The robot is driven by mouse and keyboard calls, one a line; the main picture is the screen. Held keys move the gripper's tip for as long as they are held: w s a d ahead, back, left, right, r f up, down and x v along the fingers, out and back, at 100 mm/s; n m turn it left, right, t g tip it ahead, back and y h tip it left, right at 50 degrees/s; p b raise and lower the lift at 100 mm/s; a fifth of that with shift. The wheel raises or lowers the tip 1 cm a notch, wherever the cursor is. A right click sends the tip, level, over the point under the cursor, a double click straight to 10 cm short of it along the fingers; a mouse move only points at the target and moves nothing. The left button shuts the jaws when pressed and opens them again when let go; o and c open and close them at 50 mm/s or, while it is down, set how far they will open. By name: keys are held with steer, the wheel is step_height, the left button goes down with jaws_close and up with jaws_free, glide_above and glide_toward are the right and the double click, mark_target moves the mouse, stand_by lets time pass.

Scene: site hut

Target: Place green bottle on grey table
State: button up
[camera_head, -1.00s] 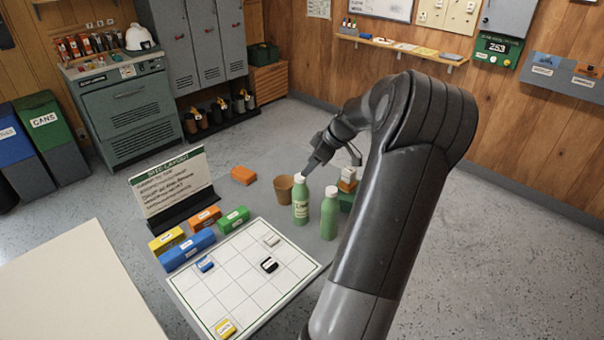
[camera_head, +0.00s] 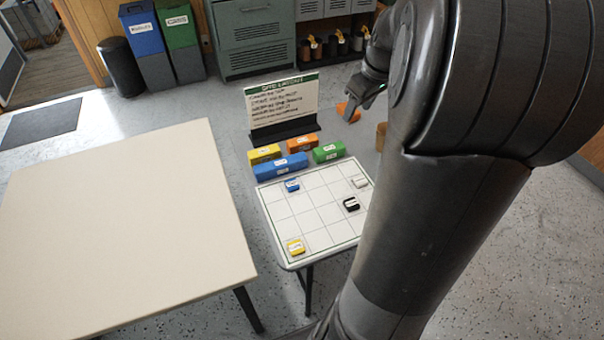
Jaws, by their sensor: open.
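The grey table (camera_head: 362,148) stands in the middle right, partly covered by my arm. No green bottle shows in the current view; my arm covers the part of the table where two white-capped green bottles stood in the earlier frame. My gripper (camera_head: 366,98) is open above the far part of the grey table, near an orange block (camera_head: 348,112). Nothing shows between its fingers.
A wide cream table (camera_head: 110,220) with a bare top fills the left. On the grey table are a white grid board (camera_head: 318,215), a site layout sign (camera_head: 282,105) and several coloured blocks. Bins (camera_head: 180,40) and grey cabinets stand behind.

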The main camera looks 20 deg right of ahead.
steer(key=s+a+r+m+h, duration=0.15)
steer(key=s+a, duration=0.25)
steer(key=a, duration=0.4)
steer(key=s+a+r, duration=0.3)
steer(key=s+a, duration=0.1)
steer(key=a, duration=0.3)
steer(key=s+a+m+t, duration=0.2)
steer(key=s+a, duration=0.5)
steer(key=s, duration=0.2)
steer(key=shift+s+f+t+y, duration=0.3)
steer(key=shift+s+f+y, duration=0.05)
steer(key=shift+s+f, duration=0.05)
